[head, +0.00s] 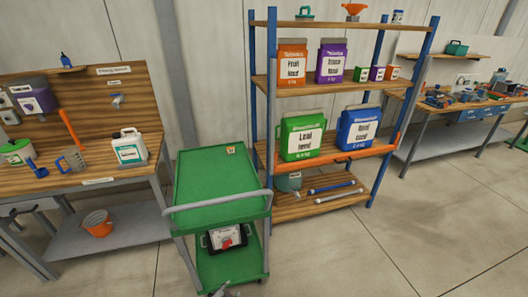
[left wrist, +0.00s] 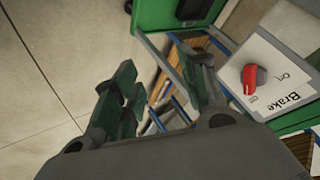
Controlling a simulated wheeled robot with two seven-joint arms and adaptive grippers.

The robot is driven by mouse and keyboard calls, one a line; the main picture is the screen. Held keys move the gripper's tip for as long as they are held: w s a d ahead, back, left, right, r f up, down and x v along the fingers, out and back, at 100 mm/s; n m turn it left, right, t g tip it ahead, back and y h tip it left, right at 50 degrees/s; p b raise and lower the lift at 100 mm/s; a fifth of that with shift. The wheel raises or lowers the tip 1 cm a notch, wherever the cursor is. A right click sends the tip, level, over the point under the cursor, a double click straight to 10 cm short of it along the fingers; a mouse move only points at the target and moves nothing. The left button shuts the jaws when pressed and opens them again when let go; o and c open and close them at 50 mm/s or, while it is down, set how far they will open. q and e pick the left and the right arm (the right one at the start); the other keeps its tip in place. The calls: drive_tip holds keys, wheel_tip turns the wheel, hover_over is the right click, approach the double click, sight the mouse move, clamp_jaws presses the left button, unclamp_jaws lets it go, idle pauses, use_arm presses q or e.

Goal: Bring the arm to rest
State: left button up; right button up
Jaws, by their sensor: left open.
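My left gripper (left wrist: 160,88) is open, with its two dark green-grey fingers apart and nothing between them. In the left wrist view, a white brake plate (left wrist: 285,65) with a red knob (left wrist: 253,78) lies right of the fingers, apart from them. The plate carries the word Brake and small on and off marks; which one the knob points to is unclear. In the head view only a small grey tip, seemingly of my left gripper (head: 225,291), shows at the bottom edge, below the green cart (head: 205,185). My right gripper is not in view.
The cart has a grey push handle (head: 220,201). A wooden workbench (head: 85,180) stands left and a shelf rack with labelled containers (head: 330,155) stands behind right. An orange bucket (head: 97,223) sits on the bench's lower shelf. The floor (head: 400,230) at right is clear.

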use_arm(q)
drive_tip(key=s+a+f+n+g+y, duration=0.1)
drive_tip(key=s+a+f+n+g, duration=0.1)
drive_tip(key=s+a+f, duration=0.5)
drive_tip(key=s+a+f+n+g, duration=0.2)
drive_tip(key=s+a+f, duration=0.1)
drive_tip(key=s+f, duration=0.75)
drive_tip(key=s+a+f+n+g, duration=0.1)
drive_tip(key=s+f+g, duration=0.1)
drive_tip(key=s, duration=0.9)
drive_tip(key=s+f+n+g, duration=0.1)
drive_tip(key=s+f, duration=0.3)
drive_tip(key=s, duration=0.8)
drive_tip(key=shift+s+a+n+g+y, duration=0.3)
drive_tip(key=shift+a+n+g+y, duration=0.1)
drive_tip(key=shift+n, duration=0.1)
